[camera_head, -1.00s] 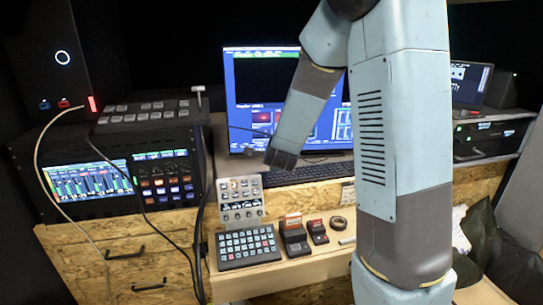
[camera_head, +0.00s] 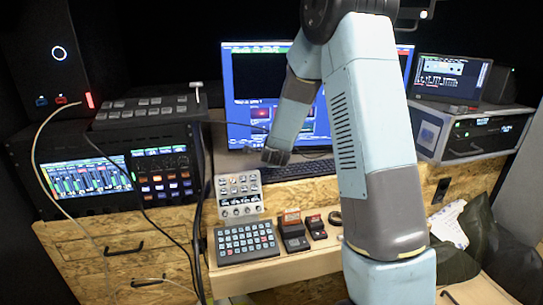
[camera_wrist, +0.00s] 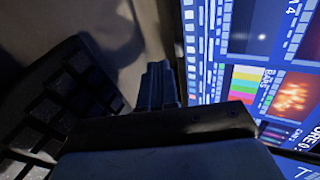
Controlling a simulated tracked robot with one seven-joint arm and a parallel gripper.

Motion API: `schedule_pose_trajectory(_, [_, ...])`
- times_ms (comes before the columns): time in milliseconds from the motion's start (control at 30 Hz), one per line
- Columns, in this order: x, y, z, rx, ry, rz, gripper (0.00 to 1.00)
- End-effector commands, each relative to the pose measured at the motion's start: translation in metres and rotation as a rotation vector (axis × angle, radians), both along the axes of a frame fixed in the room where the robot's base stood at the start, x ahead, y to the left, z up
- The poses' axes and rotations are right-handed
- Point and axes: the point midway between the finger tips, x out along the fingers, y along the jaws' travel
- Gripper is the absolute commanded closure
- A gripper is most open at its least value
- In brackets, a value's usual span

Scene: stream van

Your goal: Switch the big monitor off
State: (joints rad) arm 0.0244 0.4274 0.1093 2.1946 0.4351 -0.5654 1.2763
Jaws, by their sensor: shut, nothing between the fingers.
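The big monitor (camera_head: 252,85) stands at the back centre in the head view, its blue screen lit. My arm covers part of its middle. In the wrist view the lit screen (camera_wrist: 245,60) fills the right side, with colour bars and small panels. My gripper (camera_head: 275,157) is low in front of the monitor, just above the far part of the black keyboard (camera_head: 300,170). In the wrist view my gripper (camera_wrist: 158,75) has its fingers together and empty, pointing between the keyboard (camera_wrist: 60,100) and the screen. I see no power button on the monitor.
A mixer rack (camera_head: 110,178) is at the left. A small laptop-like screen (camera_head: 452,78) sits on a rack unit (camera_head: 485,135) at the right.

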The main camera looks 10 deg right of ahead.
Motion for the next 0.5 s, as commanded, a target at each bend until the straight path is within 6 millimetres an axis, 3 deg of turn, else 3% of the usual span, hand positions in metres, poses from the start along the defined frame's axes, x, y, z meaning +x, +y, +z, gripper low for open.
schedule_pose_trajectory(200, [0.029, -0.005, -0.002, 0.001, 0.0, -0.001, 1.0])
schedule_pose_trajectory(500, [0.041, -0.007, -0.001, 0.0, 0.0, -0.001, 1.0])
